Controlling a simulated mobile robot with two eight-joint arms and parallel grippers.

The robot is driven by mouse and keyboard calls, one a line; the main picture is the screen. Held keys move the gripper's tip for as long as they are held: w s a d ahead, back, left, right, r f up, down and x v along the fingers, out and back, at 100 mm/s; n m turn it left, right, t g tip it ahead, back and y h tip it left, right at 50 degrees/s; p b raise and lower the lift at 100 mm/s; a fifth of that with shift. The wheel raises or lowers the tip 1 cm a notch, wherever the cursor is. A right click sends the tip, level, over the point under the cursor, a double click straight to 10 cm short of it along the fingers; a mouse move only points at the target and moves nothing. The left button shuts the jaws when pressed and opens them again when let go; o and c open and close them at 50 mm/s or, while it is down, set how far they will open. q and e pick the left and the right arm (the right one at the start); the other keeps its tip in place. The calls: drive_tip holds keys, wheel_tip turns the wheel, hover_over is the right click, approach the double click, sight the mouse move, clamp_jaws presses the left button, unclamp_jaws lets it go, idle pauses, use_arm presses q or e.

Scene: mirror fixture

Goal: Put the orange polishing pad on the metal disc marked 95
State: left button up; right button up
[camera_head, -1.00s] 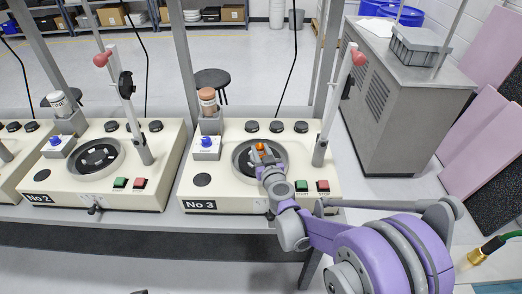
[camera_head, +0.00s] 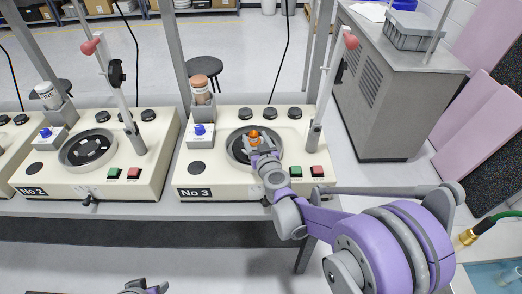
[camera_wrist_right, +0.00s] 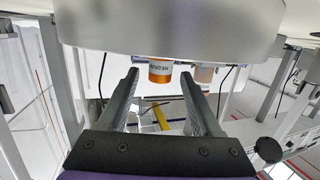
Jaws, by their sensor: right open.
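A small orange cylindrical piece (camera_head: 254,135), which looks like the orange polishing pad, is over the dark round bowl (camera_head: 231,148) of the No 3 machine. In the right wrist view the orange piece (camera_wrist_right: 160,72) has a pale band lettered MEDIUM, upside down in the picture. My right gripper (camera_head: 261,146) is open at the bowl, close to the orange piece; its fingers (camera_wrist_right: 163,85) show on either side of it. I cannot read a 95 on any disc. My left gripper (camera_head: 145,287) is partly in view at the bottom edge; its jaw state is unclear.
The No 2 machine (camera_head: 140,185) stands to the left. On No 3, a lever with a red knob (camera_head: 350,41) rises right of the bowl, and a capped jar (camera_head: 201,90) stands at the back left. A grey cabinet (camera_head: 385,135) is at the right.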

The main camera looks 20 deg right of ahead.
drive_tip(key=s, duration=0.3)
drive_tip(key=s+r+b, duration=0.1)
drive_tip(key=s, duration=0.6)
drive_tip(key=shift+s+a+r, duration=0.1)
drive_tip(key=shift+s+r, duration=0.15)
drive_tip(key=shift+s, duration=0.1)
drive_tip(key=shift+s+a+r, duration=0.1)
drive_tip(key=shift+s+a, duration=0.15)
drive_tip(key=s+a+f+n+g+y, duration=0.1)
drive_tip(key=s+a+f+g+y, duration=0.15)
drive_tip(key=s, duration=0.25)
drive_tip(key=s+a+f+n+g+y, duration=0.1)
drive_tip(key=s+a+f+n+g, duration=0.15)
drive_tip(key=s, duration=0.35)
drive_tip(key=s+d+f+m+g+h, duration=0.1)
drive_tip(key=s+d+f+g, duration=0.1)
drive_tip(key=s, duration=0.4)
drive_tip(key=s+d+f+m+g+h, duration=0.2)
drive_tip(key=s+d+f+g, duration=0.1)
drive_tip(key=s, duration=0.4)
drive_tip(key=shift+d+g, duration=0.4)
drive_tip(key=shift+g, duration=0.1)
